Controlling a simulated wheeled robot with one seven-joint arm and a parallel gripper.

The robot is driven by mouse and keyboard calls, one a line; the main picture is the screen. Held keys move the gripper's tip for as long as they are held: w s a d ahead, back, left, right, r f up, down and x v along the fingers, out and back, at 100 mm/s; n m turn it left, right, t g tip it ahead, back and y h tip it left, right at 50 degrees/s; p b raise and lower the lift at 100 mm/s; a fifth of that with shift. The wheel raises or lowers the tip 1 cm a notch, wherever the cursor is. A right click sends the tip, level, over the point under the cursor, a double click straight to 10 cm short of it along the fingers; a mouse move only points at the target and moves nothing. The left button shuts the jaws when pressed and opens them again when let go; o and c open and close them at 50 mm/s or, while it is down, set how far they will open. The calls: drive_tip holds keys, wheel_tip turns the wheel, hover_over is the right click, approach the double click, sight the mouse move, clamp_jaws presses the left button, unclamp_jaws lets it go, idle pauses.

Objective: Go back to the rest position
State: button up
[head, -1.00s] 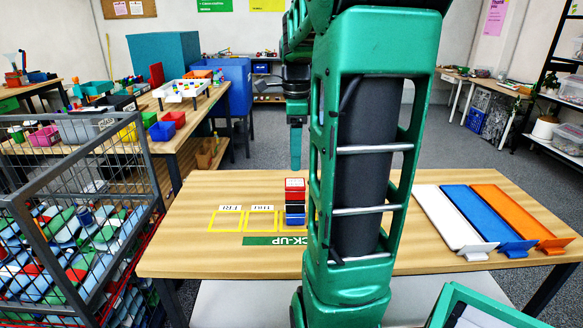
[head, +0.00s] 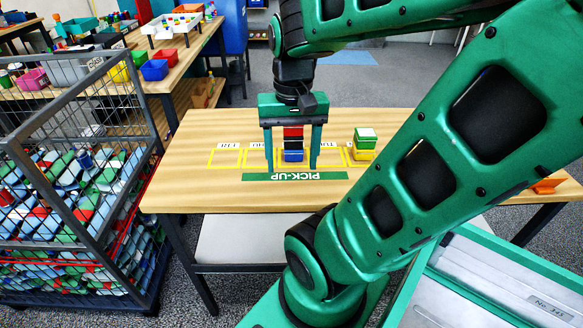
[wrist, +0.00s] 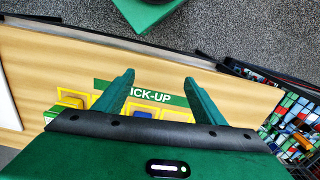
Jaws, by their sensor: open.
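My gripper (head: 293,165) hangs over the pick-up table (head: 180,196) in the head view, its two fingers spread apart and pointing down. Between and behind the fingers shows a stack of boxes, with a red and black one (head: 293,134) above a blue one (head: 293,156). I see no box gripped. In the wrist view my gripper (wrist: 158,85) has its fingers wide apart, with the green PICK-UP strip (wrist: 145,95) beyond them. Part of a blue box (wrist: 141,114) shows low between the fingers. My arm hides the right of the table in the head view.
A second stack, green (head: 366,133) over yellow (head: 362,154), stands right of the gripper. A wire cage (head: 75,170) full of boxes stands left of the table. A side table (head: 160,72) with colored bins is behind. Grey floor (head: 385,85) is open beyond the table.

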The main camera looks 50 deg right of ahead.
drive_tip(key=shift+s+a+f+n, duration=0.25)
drive_tip(key=shift+s+f+n, duration=0.2)
drive_tip(key=shift+n, duration=0.15)
drive_tip(key=shift+s+a+f+n, duration=0.25)
drive_tip(key=shift+s+f+n, duration=0.15)
drive_tip(key=shift+n, duration=0.2)
